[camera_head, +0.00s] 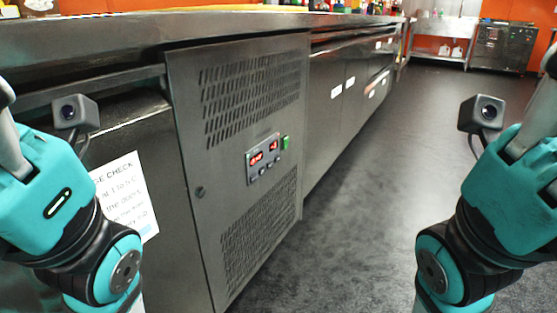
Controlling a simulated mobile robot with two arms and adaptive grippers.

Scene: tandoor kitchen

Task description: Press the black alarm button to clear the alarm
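A control panel (263,158) with a grey face is set in the steel front of the under-counter fridge (240,90), between two vent grilles. It has two displays with lit red digits, too small to read surely. Several small buttons (263,171) sit in a row below the displays; which one is the black alarm button I cannot tell. A green switch (285,143) is at the panel's right. My two arms show at the left and right edges, both apart from the panel. The fingers of both grippers are out of view.
A steel counter (130,32) runs above the fridge, with bottles (325,5) at its far end. A paper notice (126,195) hangs left of the panel. The dark floor (370,180) to the right is clear. Steel units (502,45) stand at the back.

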